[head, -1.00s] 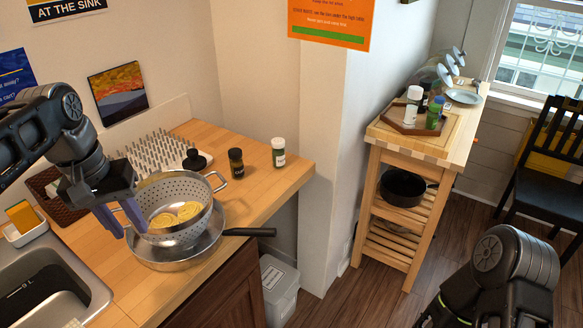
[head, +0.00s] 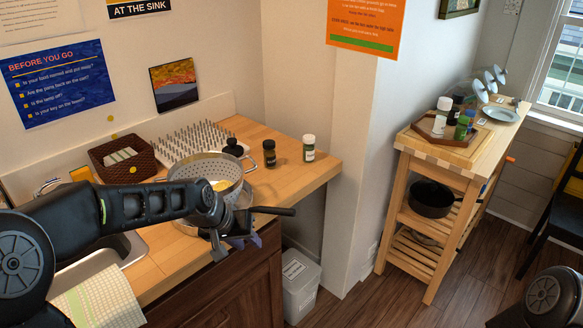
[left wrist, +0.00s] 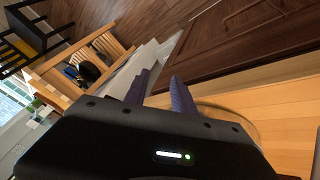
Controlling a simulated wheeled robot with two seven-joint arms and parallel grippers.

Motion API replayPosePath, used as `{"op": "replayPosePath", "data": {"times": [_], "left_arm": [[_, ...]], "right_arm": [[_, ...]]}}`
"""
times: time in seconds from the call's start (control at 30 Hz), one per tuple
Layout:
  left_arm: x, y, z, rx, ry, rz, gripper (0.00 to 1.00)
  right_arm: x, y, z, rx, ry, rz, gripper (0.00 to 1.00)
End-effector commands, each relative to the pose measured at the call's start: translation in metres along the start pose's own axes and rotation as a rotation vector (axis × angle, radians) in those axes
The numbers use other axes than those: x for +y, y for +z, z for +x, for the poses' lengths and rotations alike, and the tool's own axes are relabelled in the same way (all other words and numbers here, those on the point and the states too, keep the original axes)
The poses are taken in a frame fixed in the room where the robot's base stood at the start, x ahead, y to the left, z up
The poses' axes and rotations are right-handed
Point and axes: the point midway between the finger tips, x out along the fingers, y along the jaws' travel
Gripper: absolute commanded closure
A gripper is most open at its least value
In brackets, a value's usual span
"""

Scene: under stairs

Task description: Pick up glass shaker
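Two small shakers stand upright on the wooden counter: a dark one with a black lid (head: 269,154) and a greenish one with a white cap (head: 308,148). I cannot tell which is the glass shaker. My left gripper (head: 227,252) hangs at the counter's front edge, in front of the colander, to the left of and nearer than both shakers and apart from them. In the left wrist view its two purple fingers (left wrist: 158,92) are spread with nothing between them. Neither shaker shows there clearly. My right gripper is out of view.
A steel colander (head: 203,170) stands on a pan whose dark handle (head: 272,210) points right. A spiked drying rack (head: 195,143) and brown basket (head: 122,160) are behind. A wooden cart (head: 447,152) with bottles stands right. The counter's right end is clear around the shakers.

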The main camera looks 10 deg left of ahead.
Motion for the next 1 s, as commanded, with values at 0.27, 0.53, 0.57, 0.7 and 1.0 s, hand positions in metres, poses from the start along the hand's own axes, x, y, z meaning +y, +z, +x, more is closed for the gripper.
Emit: {"op": "replayPosePath", "data": {"times": [0.27,0.53,0.57,0.7,1.0], "left_arm": [[0.034,0.193,0.169,-0.131,0.081,-0.028,0.69],[0.044,0.383,0.193,-0.378,0.082,-0.059,0.69],[0.044,0.393,0.192,-0.393,0.082,-0.06,0.69],[0.045,0.41,0.19,-0.424,0.081,-0.062,0.69],[0.045,0.409,0.19,-0.423,0.081,-0.062,0.69]], "right_arm": [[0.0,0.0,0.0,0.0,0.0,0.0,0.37],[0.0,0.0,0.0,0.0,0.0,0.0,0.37],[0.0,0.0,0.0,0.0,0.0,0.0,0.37],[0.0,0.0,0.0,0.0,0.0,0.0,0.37],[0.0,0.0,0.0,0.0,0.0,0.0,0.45]]}}
